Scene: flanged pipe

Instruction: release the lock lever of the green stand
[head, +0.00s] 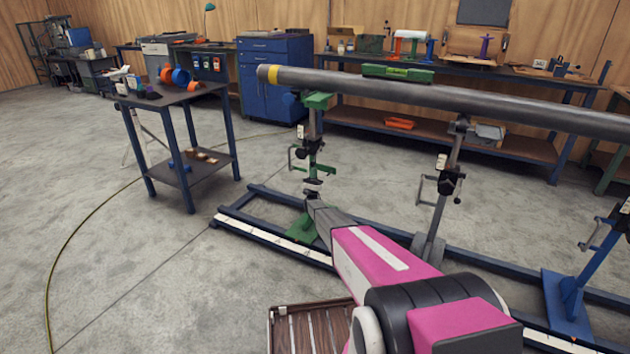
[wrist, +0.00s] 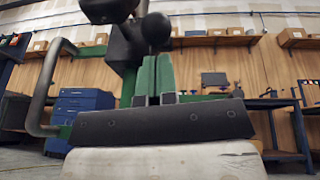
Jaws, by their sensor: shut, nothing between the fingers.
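The green stand (head: 312,118) holds up the left end of the long grey pipe (head: 440,95). A black ball knob (wrist: 155,30), which looks like the end of the lock lever, stands in front of the post beside a black clamp block (wrist: 124,46). A bent grey crank handle (wrist: 48,90) is on the left. My gripper (wrist: 155,98) is shut and empty, in front of the post and below the knob. In the head view my gripper (head: 313,186) is low beside the post; contact cannot be told.
A grey stand (head: 440,185) and a blue stand (head: 590,260) support the pipe farther right. A blue floor rail (head: 270,240) runs under the stands. A small table (head: 165,97) with parts stands left. A slatted crate (head: 305,325) is beside my arm. The left floor is open.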

